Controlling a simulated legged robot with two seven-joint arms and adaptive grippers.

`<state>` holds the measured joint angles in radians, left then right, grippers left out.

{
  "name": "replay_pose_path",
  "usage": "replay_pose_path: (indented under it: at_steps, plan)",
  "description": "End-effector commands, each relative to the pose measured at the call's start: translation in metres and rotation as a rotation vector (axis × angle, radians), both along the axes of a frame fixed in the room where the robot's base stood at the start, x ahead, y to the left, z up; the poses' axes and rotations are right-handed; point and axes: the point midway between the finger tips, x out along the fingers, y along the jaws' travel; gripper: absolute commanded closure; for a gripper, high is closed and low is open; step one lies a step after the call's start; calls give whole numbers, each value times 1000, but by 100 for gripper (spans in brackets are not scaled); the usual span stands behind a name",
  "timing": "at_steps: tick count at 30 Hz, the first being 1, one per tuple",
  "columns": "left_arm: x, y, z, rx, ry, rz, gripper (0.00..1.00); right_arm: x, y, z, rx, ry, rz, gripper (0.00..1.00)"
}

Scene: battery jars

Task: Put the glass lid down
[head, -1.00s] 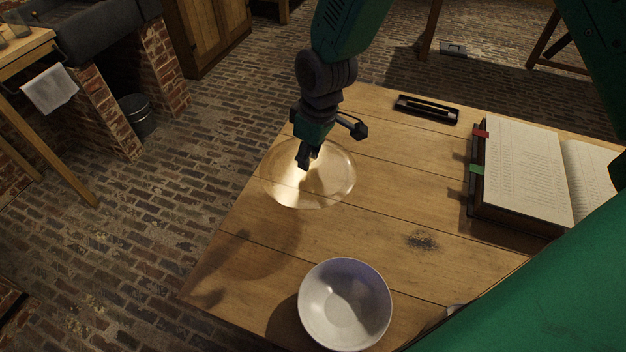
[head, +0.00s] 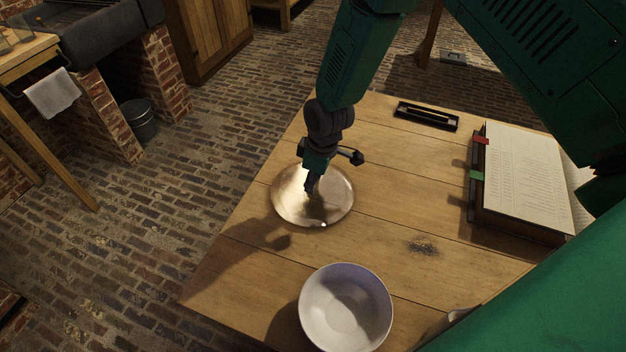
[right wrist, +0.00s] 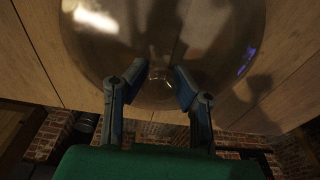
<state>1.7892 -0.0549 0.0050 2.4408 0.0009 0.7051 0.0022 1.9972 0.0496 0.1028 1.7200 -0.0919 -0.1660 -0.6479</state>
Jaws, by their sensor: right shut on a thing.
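The glass lid (head: 335,206) is a clear round dome near the left edge of the wooden table in the head view. My right gripper (head: 311,188) is above the middle of the lid, shut on its knob. In the right wrist view the lid (right wrist: 205,45) fills the upper middle, and the knob sits between the fingertips of the right gripper (right wrist: 160,84). The lid is at or just above the table top; I cannot tell whether its rim touches. My left gripper is not in view.
A white bowl (head: 345,308) stands at the table's front.

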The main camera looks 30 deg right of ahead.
Motion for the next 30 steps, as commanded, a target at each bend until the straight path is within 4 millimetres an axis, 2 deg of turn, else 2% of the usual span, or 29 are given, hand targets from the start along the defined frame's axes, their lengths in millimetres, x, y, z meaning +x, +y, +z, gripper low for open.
replay_pose_path:
  at_steps: [7,8,9,17,21,25,30]
  plan:
    - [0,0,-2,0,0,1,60,0,0,-3,2,-1,0,100]
    - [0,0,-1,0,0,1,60,0,-1,-3,2,1,0,71]
    - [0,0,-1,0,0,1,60,0,-1,-2,3,0,0,57]
    - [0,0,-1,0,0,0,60,0,-2,-2,4,1,-1,57]
    - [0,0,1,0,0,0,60,0,-1,4,2,-1,0,57]
    - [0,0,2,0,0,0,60,-1,-3,23,2,-4,0,57]
    - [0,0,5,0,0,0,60,-6,-6,60,3,-4,-1,57]
